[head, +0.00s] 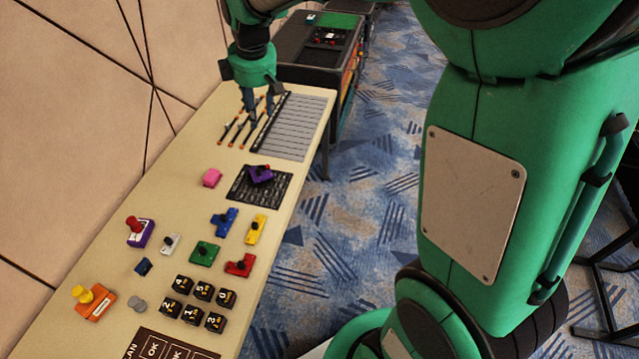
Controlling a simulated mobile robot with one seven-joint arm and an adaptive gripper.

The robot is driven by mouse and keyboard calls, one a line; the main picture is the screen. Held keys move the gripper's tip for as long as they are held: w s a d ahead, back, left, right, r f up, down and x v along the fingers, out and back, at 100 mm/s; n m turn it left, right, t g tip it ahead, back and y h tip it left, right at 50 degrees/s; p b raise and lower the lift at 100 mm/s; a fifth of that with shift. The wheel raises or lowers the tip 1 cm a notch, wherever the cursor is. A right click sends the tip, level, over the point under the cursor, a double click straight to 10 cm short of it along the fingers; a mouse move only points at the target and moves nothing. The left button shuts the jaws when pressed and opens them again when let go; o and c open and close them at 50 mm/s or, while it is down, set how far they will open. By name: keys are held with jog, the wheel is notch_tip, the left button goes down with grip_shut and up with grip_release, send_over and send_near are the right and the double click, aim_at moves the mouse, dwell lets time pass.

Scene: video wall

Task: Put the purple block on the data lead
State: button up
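A purple block (261,177) with a small red part on top lies on the black printed mat (240,193) in the middle of the table. No thing is plainly recognisable as the data lead; several thin dark sticks with orange ends (231,132) lie near the far end and may be leads. My gripper (258,112) points down over these sticks, beyond the purple block. Its fingers look apart with nothing clearly between them. It partly hides the sticks, and I cannot tell whether it touches them.
A lined grey sheet (297,127) lies right of the gripper. Blue (225,222), yellow (256,229), green (204,253) and red (240,265) blocks stand nearer, then several numbered black cubes (193,313). A wall borders the left.

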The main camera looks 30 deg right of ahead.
jog(key=s+r+m+t, duration=0.1)
jog(key=s+r+m, duration=0.25)
jog(key=s, duration=0.55)
jog(key=s+r+m+t, duration=0.15)
jog(key=s+r, duration=0.25)
jog(key=s, duration=0.6)
jog(key=s+a+f+m, duration=0.1)
jog(key=s+m, duration=0.4)
jog(key=s, duration=0.9)
jog(key=shift+s+f+m, duration=0.25)
jog(key=shift+f+m, duration=0.15)
jog(key=shift+f, duration=0.25)
jog(key=shift+t, duration=0.25)
jog(key=shift+f, duration=0.25)
